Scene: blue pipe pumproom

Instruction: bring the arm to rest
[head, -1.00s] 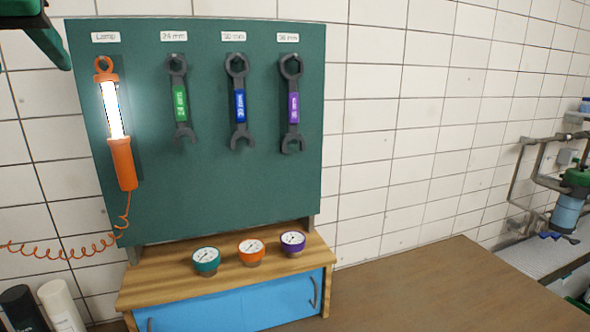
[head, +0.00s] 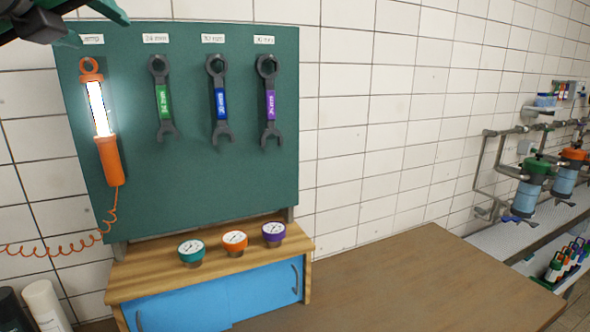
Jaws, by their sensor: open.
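My gripper (head: 96,27) shows at the top left corner of the head view, cut off by the frame edge. It is dark with green fingers that stand apart, and I see nothing between them. It is in front of the top left of the green tool board (head: 215,180) and overlaps the lamp's label. Most of my arm is out of view. The lit orange lamp (head: 108,155) hangs on the board. To its right hang a green-banded wrench (head: 162,100), a blue-banded wrench (head: 220,102) and a purple-banded wrench (head: 270,103).
Teal (head: 191,251), orange (head: 235,241) and purple (head: 274,232) gauges stand on a wooden shelf (head: 140,268) over a blue cabinet (head: 190,305). The brown bench (head: 400,295) is bare to the right. Pipes and blue filters (head: 526,198) are at the far right.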

